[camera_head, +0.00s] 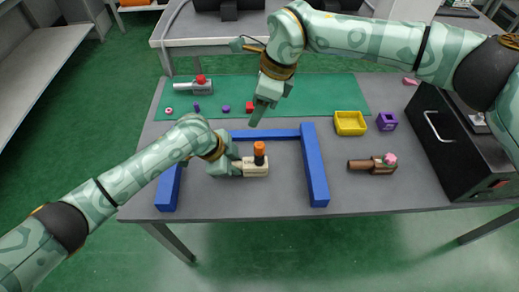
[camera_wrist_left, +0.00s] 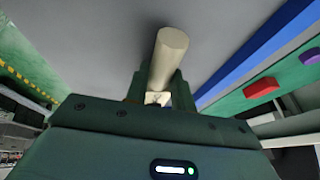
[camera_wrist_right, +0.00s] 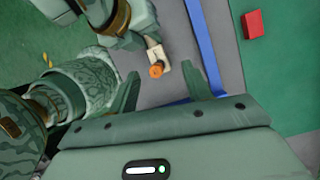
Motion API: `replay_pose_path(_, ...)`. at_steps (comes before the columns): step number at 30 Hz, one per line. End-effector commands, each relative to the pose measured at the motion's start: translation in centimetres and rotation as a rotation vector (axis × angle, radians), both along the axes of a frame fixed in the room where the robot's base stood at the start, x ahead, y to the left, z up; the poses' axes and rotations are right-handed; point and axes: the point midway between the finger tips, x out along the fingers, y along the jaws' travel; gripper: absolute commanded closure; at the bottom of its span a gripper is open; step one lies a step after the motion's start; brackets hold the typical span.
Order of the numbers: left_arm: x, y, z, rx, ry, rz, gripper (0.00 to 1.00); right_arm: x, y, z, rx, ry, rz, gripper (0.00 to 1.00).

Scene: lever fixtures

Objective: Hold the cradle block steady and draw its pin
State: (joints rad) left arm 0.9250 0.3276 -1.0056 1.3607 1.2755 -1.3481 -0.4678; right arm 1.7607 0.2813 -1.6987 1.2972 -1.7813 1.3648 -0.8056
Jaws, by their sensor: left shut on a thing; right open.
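The cream cradle block (camera_head: 256,170) sits on the grey table inside a blue frame, with an orange-topped, dark-stemmed pin (camera_head: 259,149) upright in it. My left gripper (camera_head: 236,167) is shut on the block's cream handle, which shows between its fingers in the left wrist view (camera_wrist_left: 170,55). My right gripper (camera_head: 256,117) is open and empty, above the table behind the block and apart from the pin. In the right wrist view, the orange pin top (camera_wrist_right: 156,71) and cream block (camera_wrist_right: 159,53) appear beyond the open fingers.
The blue frame (camera_head: 316,170) surrounds the block on the sides and back. A brown block with a pink knob (camera_head: 375,165) is at right; a grey one with a red knob (camera_head: 200,86) is at back left. A yellow tray (camera_head: 350,131), purple box (camera_head: 387,121) and black case (camera_head: 450,145) stand right.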

Motion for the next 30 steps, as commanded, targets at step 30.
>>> replay_pose_path(30,0.0,0.1,-0.1,0.004,0.001,0.0,1.0,-2.4,-0.2,-12.3,-0.319,-0.016,0.177,0.51)
